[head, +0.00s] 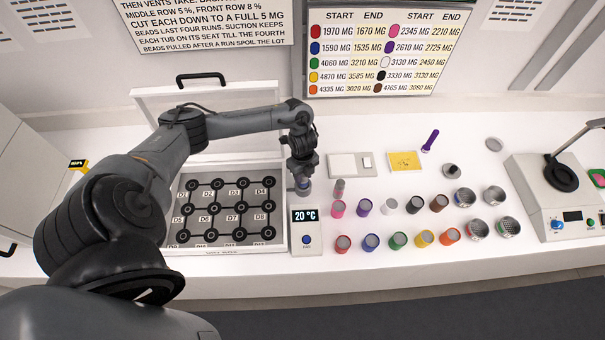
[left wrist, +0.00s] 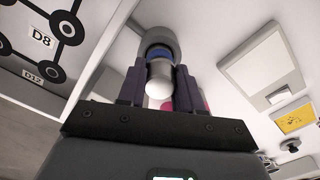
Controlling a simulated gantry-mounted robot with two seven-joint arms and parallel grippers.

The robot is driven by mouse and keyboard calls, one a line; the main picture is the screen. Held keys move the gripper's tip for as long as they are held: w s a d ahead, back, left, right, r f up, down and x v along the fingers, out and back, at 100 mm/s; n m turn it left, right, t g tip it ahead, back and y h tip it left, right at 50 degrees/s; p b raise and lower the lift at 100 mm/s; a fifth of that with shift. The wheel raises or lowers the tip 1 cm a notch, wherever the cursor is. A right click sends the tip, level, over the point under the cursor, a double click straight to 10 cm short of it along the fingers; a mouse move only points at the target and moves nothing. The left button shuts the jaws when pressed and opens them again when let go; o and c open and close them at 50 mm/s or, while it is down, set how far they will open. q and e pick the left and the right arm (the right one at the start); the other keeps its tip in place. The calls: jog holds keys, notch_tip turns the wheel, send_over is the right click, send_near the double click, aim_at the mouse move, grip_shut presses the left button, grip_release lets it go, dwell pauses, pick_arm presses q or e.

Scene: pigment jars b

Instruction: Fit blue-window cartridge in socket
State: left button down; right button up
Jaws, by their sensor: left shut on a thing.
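My left gripper (head: 302,180) points down beside the right edge of the tray case, behind the 20 °C display box (head: 304,228). In the left wrist view its two dark fingers (left wrist: 158,88) are shut on the blue-window cartridge (left wrist: 158,78), gripping its sides. The cartridge has a pale rounded near end and a blue band. A grey round collar (left wrist: 160,35) surrounds or lies just beyond its far end. I cannot tell whether this is the socket or how deep the cartridge sits. The fingers hide part of it. My right gripper is not in view.
The open case (head: 284,232) holds a grid of black ring seats. Several coloured jars, including a pink one (head: 337,208), stand close to the right. Several metal tins (head: 465,197) stand farther right. A white flat plate (head: 342,166) lies behind. The counter's front strip is clear.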

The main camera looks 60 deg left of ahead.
pick_arm(q)
jog(key=c, duration=0.7)
grip_release()
jog(key=shift+f, duration=0.15)
jog(key=shift+r, duration=0.2)
